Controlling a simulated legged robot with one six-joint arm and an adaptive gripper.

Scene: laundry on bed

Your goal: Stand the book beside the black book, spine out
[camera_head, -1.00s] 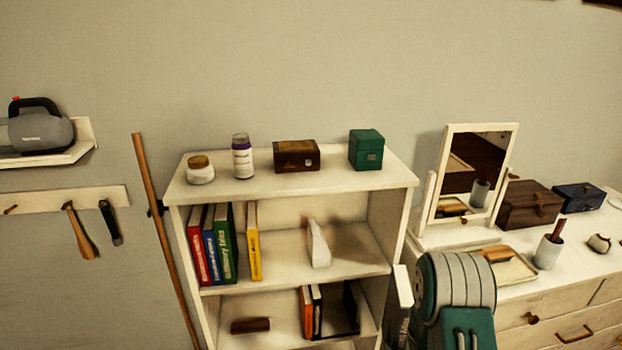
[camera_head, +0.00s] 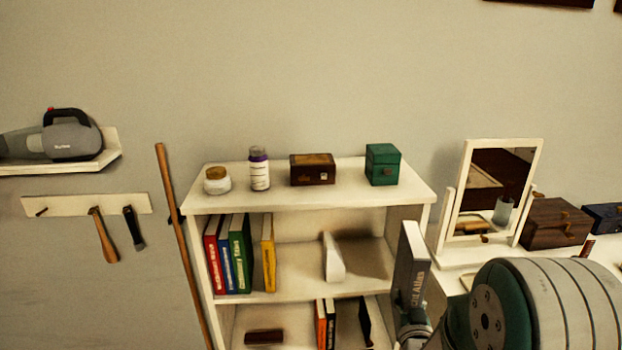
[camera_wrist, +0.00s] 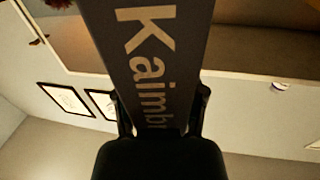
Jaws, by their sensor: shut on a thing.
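A dark grey book (camera_head: 411,268) with pale lettering stands roughly upright in my gripper (camera_head: 412,326), just right of the bookshelf's right side. Its lettered side faces the head camera. In the wrist view the book (camera_wrist: 150,50) shows large letters, and my gripper (camera_wrist: 160,112) is shut on it with a finger at each side. On the lower shelf, a black book (camera_head: 365,322) leans at the right. An orange book (camera_head: 320,322) and a thin dark book (camera_head: 330,320) stand left of it. Their lower ends are cut off by the picture's edge.
The white bookshelf (camera_head: 310,297) holds red, blue, green and yellow books, with a white wedge-shaped thing (camera_head: 333,258) on its upper shelf. A brown block (camera_head: 264,337) lies on the lower shelf. A mirror (camera_head: 492,195) and brown box (camera_head: 556,222) stand on the dresser at right.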

